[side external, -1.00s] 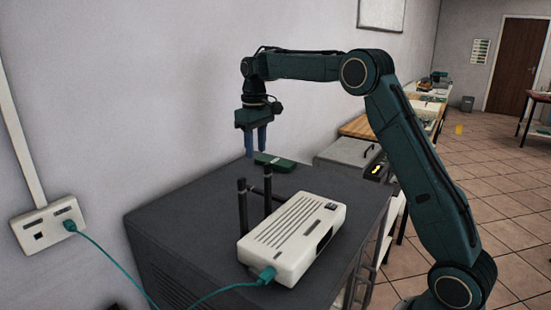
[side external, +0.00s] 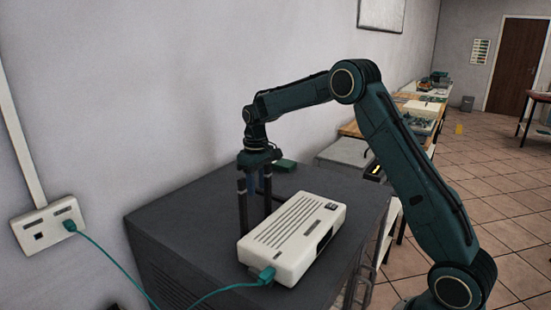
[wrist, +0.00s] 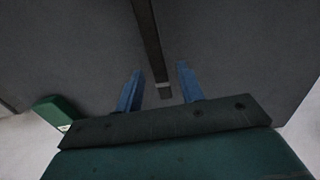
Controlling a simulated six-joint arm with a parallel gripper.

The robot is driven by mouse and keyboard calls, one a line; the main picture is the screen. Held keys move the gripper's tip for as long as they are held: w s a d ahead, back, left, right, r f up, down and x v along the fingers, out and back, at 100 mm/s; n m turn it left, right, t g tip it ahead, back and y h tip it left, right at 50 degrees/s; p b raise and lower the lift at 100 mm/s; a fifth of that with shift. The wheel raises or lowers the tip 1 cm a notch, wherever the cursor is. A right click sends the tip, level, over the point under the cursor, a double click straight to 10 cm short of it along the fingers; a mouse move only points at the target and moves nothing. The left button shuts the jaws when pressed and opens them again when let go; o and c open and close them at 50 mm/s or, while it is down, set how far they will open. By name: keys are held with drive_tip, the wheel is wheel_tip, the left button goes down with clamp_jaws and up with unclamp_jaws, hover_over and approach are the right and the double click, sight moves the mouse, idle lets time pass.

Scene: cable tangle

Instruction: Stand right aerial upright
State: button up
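My gripper (side external: 254,186) is low behind the router, among the aerials. In the wrist view its blue fingers (wrist: 160,70) are apart, one on each side of this bar, with gaps showing. In the side view my gripper mostly hides this aerial.
A green block (side external: 285,164) lies on the cabinet (side external: 185,225) behind my gripper; it shows at left in the wrist view (wrist: 58,110). A teal cable (side external: 225,288) runs from the router's front to the wall socket (side external: 48,226). The cabinet's left side is clear.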

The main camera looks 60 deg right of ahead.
sight(261, 191)
clamp_jaws()
drive_tip(key=shift+r, duration=0.15)
idle(0.4)
drive_tip(key=shift+s+r+t, duration=0.4)
drive_tip(key=shift+r+t, duration=0.35)
drive_tip(key=shift+t, duration=0.15)
drive_tip(key=shift+s+r+t, duration=0.35)
drive_tip(key=shift+r+t, duration=0.4)
drive_tip(key=shift+t, duration=0.15)
drive_tip(key=s+r+t, duration=0.2)
drive_tip(key=t, duration=0.1)
drive_tip(key=shift+r, duration=0.15)
drive_tip(key=s+r+t, duration=0.1)
drive_tip(key=t, duration=0.1)
drive_tip(key=s+t, duration=0.2)
drive_tip(key=shift+r, duration=0.4)
drive_tip(key=shift+s+r+t, duration=0.2)
drive_tip(key=shift+s+t, duration=0.75)
drive_tip(key=shift+t, duration=0.15)
drive_tip(key=shift+s+r+t, duration=0.2)
drive_tip(key=shift+s+t, duration=0.75)
drive_tip(key=shift+t, duration=0.15)
drive_tip(key=shift+s, duration=0.1)
